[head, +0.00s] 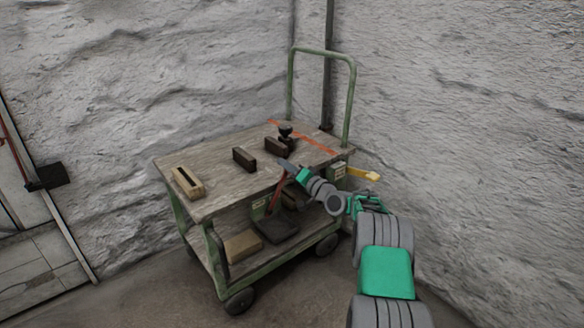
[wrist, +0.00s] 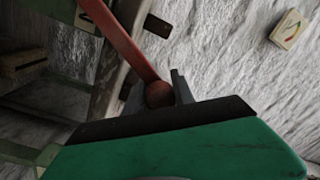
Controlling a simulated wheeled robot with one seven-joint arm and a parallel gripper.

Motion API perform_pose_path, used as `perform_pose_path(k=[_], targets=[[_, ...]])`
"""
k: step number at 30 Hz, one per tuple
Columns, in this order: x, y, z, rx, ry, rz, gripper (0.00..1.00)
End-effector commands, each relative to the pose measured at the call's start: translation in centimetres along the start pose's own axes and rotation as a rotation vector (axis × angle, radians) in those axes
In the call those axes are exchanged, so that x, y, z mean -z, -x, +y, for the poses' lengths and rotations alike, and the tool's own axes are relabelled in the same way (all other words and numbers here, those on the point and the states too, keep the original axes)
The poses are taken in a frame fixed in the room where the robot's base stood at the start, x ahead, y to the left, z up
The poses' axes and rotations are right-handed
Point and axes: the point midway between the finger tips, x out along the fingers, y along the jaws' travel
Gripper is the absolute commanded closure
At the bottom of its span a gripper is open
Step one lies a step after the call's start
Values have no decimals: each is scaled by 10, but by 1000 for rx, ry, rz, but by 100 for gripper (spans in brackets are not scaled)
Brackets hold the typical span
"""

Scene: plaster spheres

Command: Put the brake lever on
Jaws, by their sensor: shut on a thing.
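The brake lever (head: 277,192) is a red bar on the near side of a green-framed cart. It leans, with its top end up at my gripper (head: 288,166). In the wrist view, the lever (wrist: 130,40) runs down to a round red knob (wrist: 158,95). The knob sits between the two grey fingers of my gripper (wrist: 157,88), which is shut on it. In the head view my gripper hides the knob. The lever's lower end lies by the cart's side, and its pivot is not clear.
The cart's wooden top (head: 220,190) holds a slotted block (head: 187,183), dark blocks (head: 244,158) and a black knobbed piece (head: 286,131). A yellow handle (head: 362,173) juts out at the right. Boxes (head: 243,246) lie on the lower shelf. Rough walls stand behind; floor is clear in front.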

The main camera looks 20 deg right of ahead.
Motion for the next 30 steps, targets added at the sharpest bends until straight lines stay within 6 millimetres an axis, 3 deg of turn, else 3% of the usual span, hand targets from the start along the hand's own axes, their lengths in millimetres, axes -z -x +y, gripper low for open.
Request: perform_pose_path(k=[6,7,14,23,30], targets=[[0,0,1,-2,0,0,100],[0,0,1,-2,1,1,68],[2,2,2,-3,2,3,49],[4,6,2,-5,1,4,49],[5,50,1,-7,-2,4,49]])
